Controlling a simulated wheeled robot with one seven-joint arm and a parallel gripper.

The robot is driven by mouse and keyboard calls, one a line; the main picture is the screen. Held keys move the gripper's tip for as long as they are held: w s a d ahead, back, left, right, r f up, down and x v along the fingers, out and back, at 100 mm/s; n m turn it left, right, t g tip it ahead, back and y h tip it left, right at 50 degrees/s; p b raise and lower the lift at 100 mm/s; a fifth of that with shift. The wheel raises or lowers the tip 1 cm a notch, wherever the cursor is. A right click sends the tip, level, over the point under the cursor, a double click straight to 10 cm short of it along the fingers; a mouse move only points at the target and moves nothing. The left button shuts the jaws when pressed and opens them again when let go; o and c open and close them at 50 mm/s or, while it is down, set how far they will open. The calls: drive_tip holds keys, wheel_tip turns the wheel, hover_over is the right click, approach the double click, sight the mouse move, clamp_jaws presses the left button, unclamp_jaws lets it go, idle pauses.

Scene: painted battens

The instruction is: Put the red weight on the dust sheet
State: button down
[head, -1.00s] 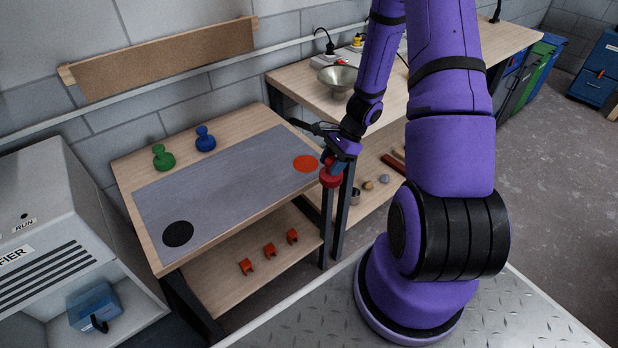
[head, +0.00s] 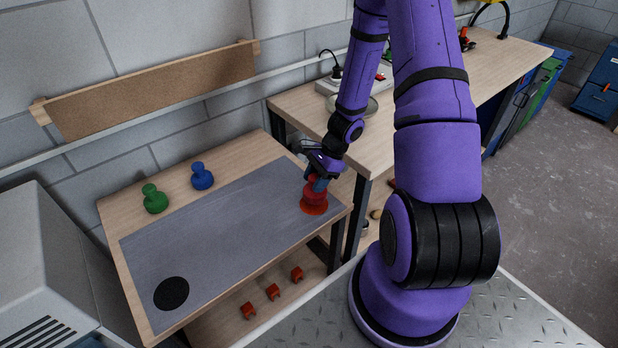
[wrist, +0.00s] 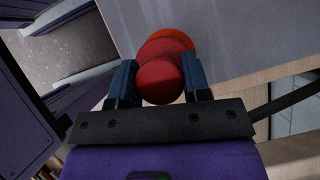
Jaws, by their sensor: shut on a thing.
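The red weight (head: 314,197) is a round-based piece with a knob. My gripper (head: 317,182) is shut on its knob, and the wrist view shows the weight (wrist: 161,72) between the two blue fingers. The dust sheet (head: 215,235) is a grey sheet lying flat on the wooden table. The weight is at the sheet's right end, over an orange-red disc (wrist: 175,34) that it mostly hides. I cannot tell whether its base touches the sheet or hovers just above.
A green weight (head: 154,200) and a blue weight (head: 202,177) stand on the bare wood behind the sheet. A black disc (head: 171,293) marks the sheet's near left. Small orange pieces (head: 273,291) lie on the lower shelf. The middle of the sheet is clear.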

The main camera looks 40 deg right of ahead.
drive_tip(key=shift+w+f, duration=0.1)
drive_tip(key=shift+w, duration=0.1)
drive_tip(key=shift+f, duration=1.65)
drive_tip(key=shift+f, duration=0.1)
drive_tip(key=c, duration=0.6)
unclamp_jaws()
